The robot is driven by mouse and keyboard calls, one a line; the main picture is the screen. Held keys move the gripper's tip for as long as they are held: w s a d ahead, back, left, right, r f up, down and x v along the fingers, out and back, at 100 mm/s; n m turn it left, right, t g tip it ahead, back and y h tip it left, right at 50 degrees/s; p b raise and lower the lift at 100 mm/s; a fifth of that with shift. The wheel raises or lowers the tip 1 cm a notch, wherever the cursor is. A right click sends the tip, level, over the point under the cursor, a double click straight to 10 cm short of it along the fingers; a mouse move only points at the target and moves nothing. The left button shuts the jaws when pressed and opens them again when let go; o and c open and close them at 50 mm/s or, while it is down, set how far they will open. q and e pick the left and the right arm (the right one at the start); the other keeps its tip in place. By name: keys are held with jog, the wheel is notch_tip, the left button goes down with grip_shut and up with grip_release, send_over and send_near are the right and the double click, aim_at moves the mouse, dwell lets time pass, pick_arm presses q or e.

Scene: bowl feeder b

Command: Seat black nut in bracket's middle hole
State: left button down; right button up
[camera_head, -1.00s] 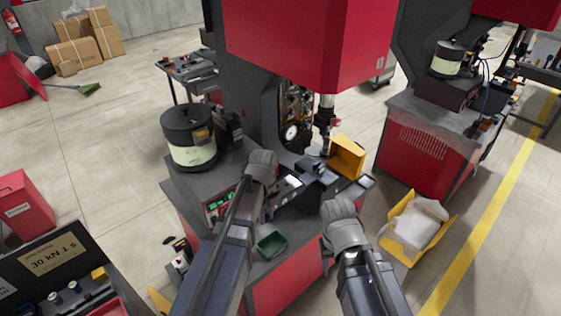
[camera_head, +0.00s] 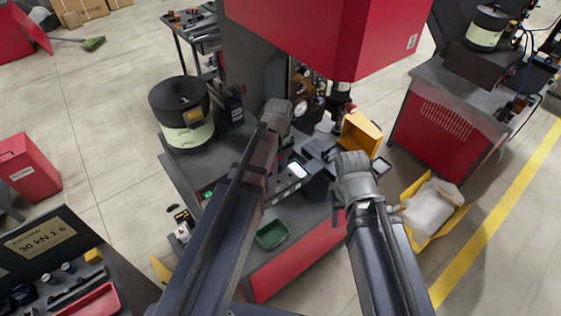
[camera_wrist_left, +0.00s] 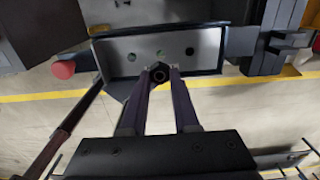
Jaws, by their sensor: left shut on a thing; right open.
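In the left wrist view, my left gripper (camera_wrist_left: 160,76) is shut on the black nut (camera_wrist_left: 160,67), held between the fingertips. The bracket (camera_wrist_left: 118,58) is a grey plate with a dark rim and a row of holes. The nut overlaps the bracket's near edge in the picture, just below the middle hole (camera_wrist_left: 160,52); the gap between them in depth cannot be told. In the head view my left gripper (camera_head: 277,112) is over the machine's worktop, its fingertips hidden. My right gripper (camera_head: 354,175) is open, to the right of it, with nothing visible in it.
The red press head (camera_head: 330,35) hangs above the worktop. A bowl feeder (camera_head: 183,115) stands at the left, a yellow bin (camera_head: 361,136) behind my right gripper. A green tray (camera_head: 272,234) lies at the front. A yellow crate (camera_head: 432,212) is at the right.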

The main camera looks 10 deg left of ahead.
aim_at(280, 177)
pick_arm(q)
jog(key=shift+w+f, duration=0.2)
jog(key=shift+f, duration=0.15)
jog(key=shift+s+f+b, duration=0.1)
jog(key=shift+f+b, duration=0.8)
jog(key=shift+b, duration=0.3)
jog(key=shift+f+b, duration=1)
jog(key=shift+f, duration=0.05)
jog(key=shift+f+b, duration=0.8)
jog(key=c, duration=0.6)
grip_release()
jog(key=shift+r, duration=0.15)
notch_tip(280, 177, up, 8)
jog(key=p, duration=0.8)
jog(key=shift+f, duration=0.2)
